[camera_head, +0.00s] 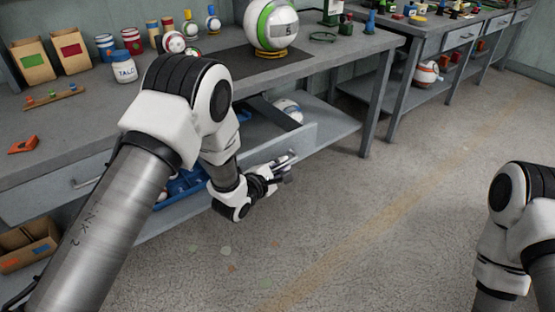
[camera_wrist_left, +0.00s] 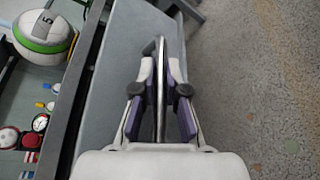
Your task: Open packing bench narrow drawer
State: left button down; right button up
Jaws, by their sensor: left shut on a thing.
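The packing bench (camera_head: 60,130) runs along the left. Its narrow drawer (camera_head: 305,138) is a grey box under the right part of the bench top, and it stands pulled out, with a dark opening behind its front. My left gripper (camera_head: 283,167) is at the drawer front, partly hidden by my wrist. In the left wrist view, its fingers (camera_wrist_left: 162,75) are shut around the slim metal handle bar (camera_wrist_left: 160,100), beside the grey drawer front (camera_wrist_left: 122,75). My right gripper is out of view; only part of that arm shows.
A wider drawer (camera_head: 50,195) sits to the left, looking shut. A green and white ball (camera_head: 272,22) stands on the bench top. A blue crate (camera_head: 185,185) and a cardboard box (camera_head: 28,245) are below. The floor (camera_head: 380,220) on the right is clear.

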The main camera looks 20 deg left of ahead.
pick_arm(q)
jog(key=shift+s+d, duration=0.1)
jog(key=c, duration=1.5)
grip_release()
jog(key=v, duration=1.2)
jog(key=shift+f, duration=0.1)
